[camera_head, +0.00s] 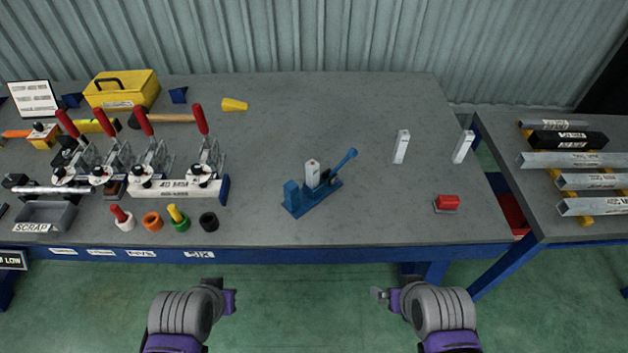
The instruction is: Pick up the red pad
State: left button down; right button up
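A small red block-like pad (447,201) sits on a thin grey base near the front right of the grey workbench (330,110). Nothing touches it from my side. My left gripper (224,293) is in front of the bench's front edge, over the green floor, far to the left of the pad. My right gripper (391,293) is also in front of the bench edge, nearer to the viewer than the pad and to its left. Both grippers are apart from the bench objects. Their finger openings are too small and foreshortened to read.
A blue lever tool (312,193) stands mid-bench. Two white upright blocks (401,147) (463,147) stand behind the pad. Red-handled clamps (145,160) and coloured rings (152,221) fill the left. A second table (560,215) with metal bars is at right. The bench around the pad is clear.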

aim_at(445, 204)
jog(key=z, duration=1.25)
